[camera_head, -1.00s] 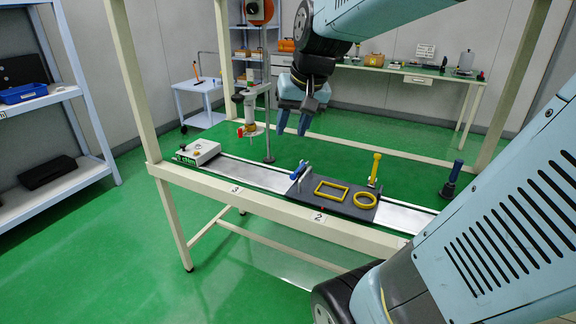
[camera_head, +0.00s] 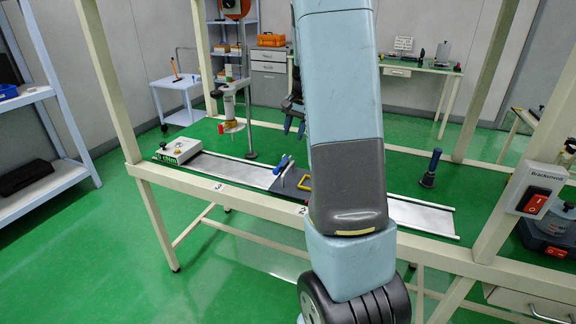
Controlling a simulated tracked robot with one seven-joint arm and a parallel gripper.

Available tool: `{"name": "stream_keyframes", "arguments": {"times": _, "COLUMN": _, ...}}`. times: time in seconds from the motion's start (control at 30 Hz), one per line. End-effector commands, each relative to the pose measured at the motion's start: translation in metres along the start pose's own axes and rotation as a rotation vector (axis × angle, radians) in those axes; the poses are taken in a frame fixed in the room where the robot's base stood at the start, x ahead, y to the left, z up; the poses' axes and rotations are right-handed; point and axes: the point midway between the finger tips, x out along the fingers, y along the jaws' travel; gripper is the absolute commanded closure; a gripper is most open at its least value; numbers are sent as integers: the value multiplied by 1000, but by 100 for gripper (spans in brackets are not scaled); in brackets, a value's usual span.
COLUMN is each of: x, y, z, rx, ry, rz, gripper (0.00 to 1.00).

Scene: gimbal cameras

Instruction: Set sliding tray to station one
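The dark sliding tray (camera_head: 267,205) sits on the light rail (camera_head: 235,172) of the bench, near the label 2 (camera_head: 303,210). My arm hides most of it. A blue-topped handle (camera_head: 282,165) stands at its left end, and part of a yellow frame (camera_head: 305,183) shows beside my arm. My gripper (camera_head: 294,125) is above and behind the tray, pointing down, partly hidden by my arm. Its two blue fingers are apart with nothing seen between them. The label 3 (camera_head: 220,187) is on the bench's front beam to the left. No label 1 is visible.
A white control box (camera_head: 180,151) stands at the rail's left end. A dark post with a blue top (camera_head: 430,168) stands behind the rail at the right. A red switch box (camera_head: 535,200) is on the right upright. Bare rail (camera_head: 420,215) lies right of my arm.

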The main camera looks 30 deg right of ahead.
Motion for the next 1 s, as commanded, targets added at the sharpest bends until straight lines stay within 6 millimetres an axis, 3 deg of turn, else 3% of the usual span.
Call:
{"name": "stream_keyframes", "arguments": {"times": 0.13, "x": 12, "y": 4, "z": -12, "rx": 27, "ry": -3, "rz": 10, "gripper": 60}}
{"name": "stream_keyframes", "arguments": {"times": 0.37, "x": 31, "y": 5, "z": -13, "rx": 34, "ry": -6, "rz": 12, "gripper": 60}}
{"name": "stream_keyframes", "arguments": {"times": 1.0, "x": 135, "y": 6, "z": -13, "rx": 32, "ry": -4, "rz": 12, "gripper": 60}}
